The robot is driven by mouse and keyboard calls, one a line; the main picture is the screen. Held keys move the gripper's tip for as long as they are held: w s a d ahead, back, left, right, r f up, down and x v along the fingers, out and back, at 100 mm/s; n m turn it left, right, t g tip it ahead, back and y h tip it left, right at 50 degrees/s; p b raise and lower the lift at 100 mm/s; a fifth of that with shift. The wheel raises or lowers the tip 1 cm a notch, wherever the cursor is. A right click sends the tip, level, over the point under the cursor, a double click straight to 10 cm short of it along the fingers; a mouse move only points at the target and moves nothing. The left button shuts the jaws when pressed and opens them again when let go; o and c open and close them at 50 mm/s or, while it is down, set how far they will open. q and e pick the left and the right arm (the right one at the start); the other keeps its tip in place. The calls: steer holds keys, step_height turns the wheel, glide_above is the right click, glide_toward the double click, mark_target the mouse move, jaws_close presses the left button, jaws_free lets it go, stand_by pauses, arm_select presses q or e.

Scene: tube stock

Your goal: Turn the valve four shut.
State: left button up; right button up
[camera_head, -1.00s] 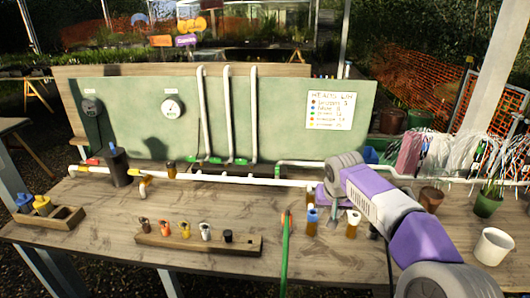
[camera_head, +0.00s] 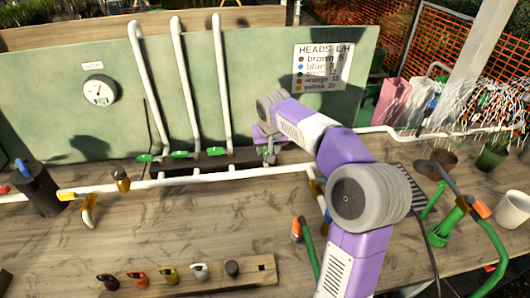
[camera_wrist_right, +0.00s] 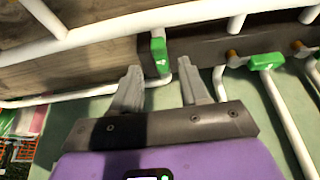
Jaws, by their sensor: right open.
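A row of green valve handles sits low on the green panel. Three show plainly in the head view: the left one (camera_head: 145,157), the middle one (camera_head: 180,154) and the right one (camera_head: 215,151). A further handle, at the row's right end, is mostly hidden by my right gripper (camera_head: 268,154). In the right wrist view this handle (camera_wrist_right: 158,55) stands just beyond and between the fingertips of my right gripper (camera_wrist_right: 160,75), which is open. Its long side points differently from the neighbouring handle (camera_wrist_right: 265,62). I cannot make out contact. My left gripper is not in view.
A white pipe (camera_head: 200,177) runs along the bench in front of the valves. White upright pipes (camera_head: 180,80) rise behind them. A wooden block with several coloured heads (camera_head: 200,282) lies in front. A hose and green tool (camera_head: 445,228) lie right of my arm.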

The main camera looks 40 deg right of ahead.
steer(key=shift+b+x, duration=0.35)
steer(key=shift+x, duration=1.35)
steer(key=shift+w+r, duration=0.1)
steer(key=shift+w, duration=0.05)
steer(key=shift+c, duration=0.3)
jaws_close()
